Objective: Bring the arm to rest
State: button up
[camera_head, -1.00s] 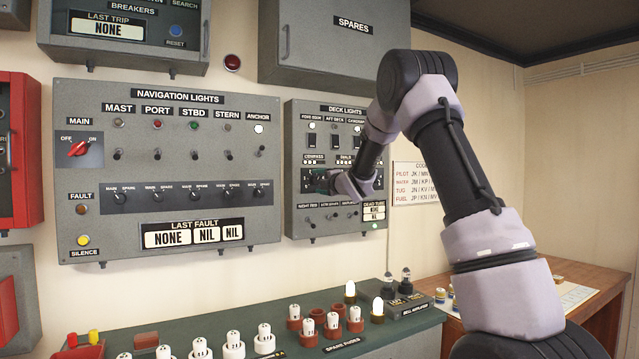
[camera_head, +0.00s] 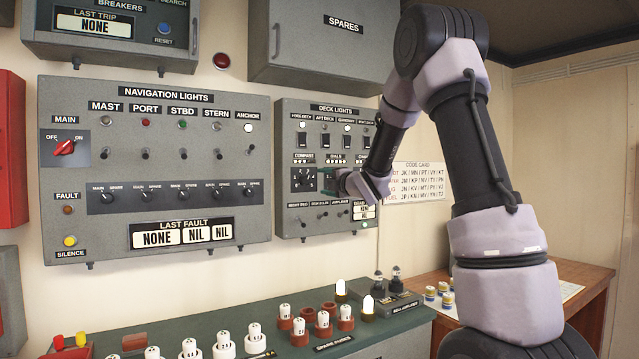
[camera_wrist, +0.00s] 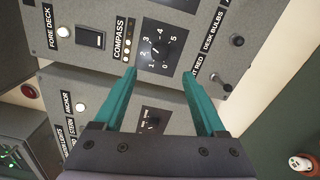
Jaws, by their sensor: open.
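My arm rises from the lower right, bends over at the top and reaches down to the deck lights panel (camera_head: 288,225). My gripper (camera_head: 328,180) is at the panel's compass dial (camera_head: 303,180), just to its right in the head view. In the wrist view, the two teal fingers of my gripper (camera_wrist: 163,86) are spread apart with nothing between them. The compass dial (camera_wrist: 156,48) lies just beyond the fingertips there. I cannot tell whether a fingertip touches the panel.
The navigation lights panel (camera_head: 155,240) is on the wall to the left. A spares cabinet (camera_head: 310,75) hangs above. Below, a green bench (camera_head: 300,350) carries several fuses and lamps. A code card (camera_head: 420,180) is behind my arm, above a wooden desk (camera_head: 580,272).

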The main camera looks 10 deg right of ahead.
jog(key=shift+s, duration=0.15)
jog(key=s+d+r+m+g+h, duration=0.1)
jog(key=s+d+m+g+h, duration=0.2)
jog(key=s+m, duration=0.45)
jog(key=s+d+r+m+g+h, duration=0.1)
jog(key=s+d+r+m+h, duration=0.2)
jog(key=s+m, duration=0.45)
jog(key=s+a+f+m+g, duration=0.1)
jog(key=s+m, duration=0.3)
jog(key=s, duration=0.5)
jog(key=s+a+f+m+g+y, duration=0.1)
jog(key=s+f+m+g, duration=0.2)
jog(key=s, duration=0.6)
jog(key=s+a+f+m+g+y, duration=0.1)
jog(key=s+f+m, duration=0.3)
jog(key=s, duration=0.5)
jog(key=shift+s+a+f+m+g, duration=0.25)
jog(key=shift+a+m+g, duration=0.3)
jog(key=shift+m, duration=0.35)
jog(key=shift+w+d, duration=0.15)
jog(key=shift+d, duration=0.05)
